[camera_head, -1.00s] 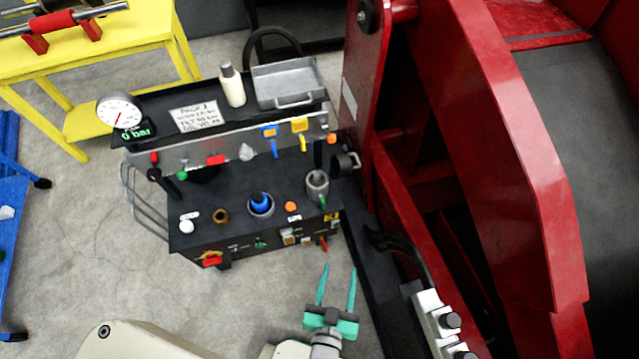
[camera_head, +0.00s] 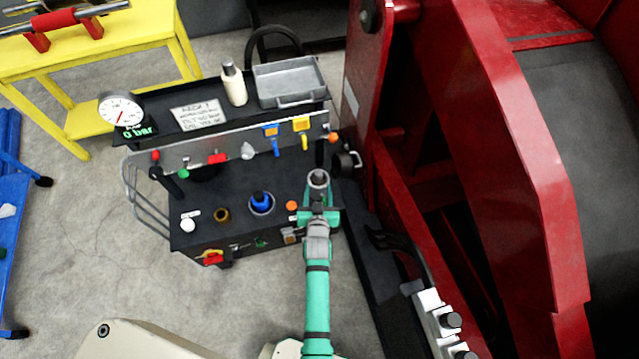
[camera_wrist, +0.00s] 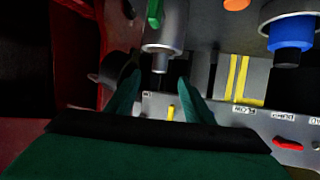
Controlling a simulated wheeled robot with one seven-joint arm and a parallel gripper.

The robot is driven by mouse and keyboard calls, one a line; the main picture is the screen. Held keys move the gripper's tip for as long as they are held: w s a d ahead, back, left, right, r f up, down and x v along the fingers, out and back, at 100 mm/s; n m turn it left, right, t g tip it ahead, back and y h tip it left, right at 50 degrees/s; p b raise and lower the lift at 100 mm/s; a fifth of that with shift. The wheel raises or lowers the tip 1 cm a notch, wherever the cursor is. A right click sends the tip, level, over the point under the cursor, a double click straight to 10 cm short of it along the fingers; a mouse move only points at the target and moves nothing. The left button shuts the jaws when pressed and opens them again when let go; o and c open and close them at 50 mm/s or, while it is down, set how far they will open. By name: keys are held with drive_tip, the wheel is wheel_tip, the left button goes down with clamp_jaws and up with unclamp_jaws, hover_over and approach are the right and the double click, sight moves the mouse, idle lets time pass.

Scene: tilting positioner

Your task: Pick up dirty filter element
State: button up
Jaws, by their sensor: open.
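A grey cylinder (camera_head: 318,177) stands at the right end of the black cart's lower deck. I cannot tell whether it is the dirty filter element or a housing around it. It also shows in the wrist view (camera_wrist: 164,28), with a narrower dark stem at its lower end. My gripper (camera_head: 319,196) is at the cart's front right, right at this cylinder. In the wrist view my gripper (camera_wrist: 159,80) has two teal fingers spread apart with a gap between them, lined up with the cylinder. Nothing is visibly held. The head view hides the fingertips.
A blue-topped part (camera_head: 261,202) sits in a pale ring to the left. A brass ring (camera_head: 221,215) and a white knob (camera_head: 187,225) are further left. A grey tray (camera_head: 289,82) and a bottle (camera_head: 233,84) stand on the upper shelf. A red machine frame (camera_head: 400,180) stands close right.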

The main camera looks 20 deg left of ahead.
sight(318, 178)
drive_tip(key=x, duration=0.4)
drive_tip(key=shift+a, duration=0.4)
drive_tip(key=shift+d+x, duration=0.15)
drive_tip(key=shift+x, duration=0.8)
drive_tip(key=shift+d+x, duration=0.15)
drive_tip(key=shift+x, duration=0.85)
drive_tip(key=shift+d+x, duration=0.2)
drive_tip(key=shift+x, duration=0.75)
drive_tip(key=shift+w+f, duration=0.1)
clamp_jaws()
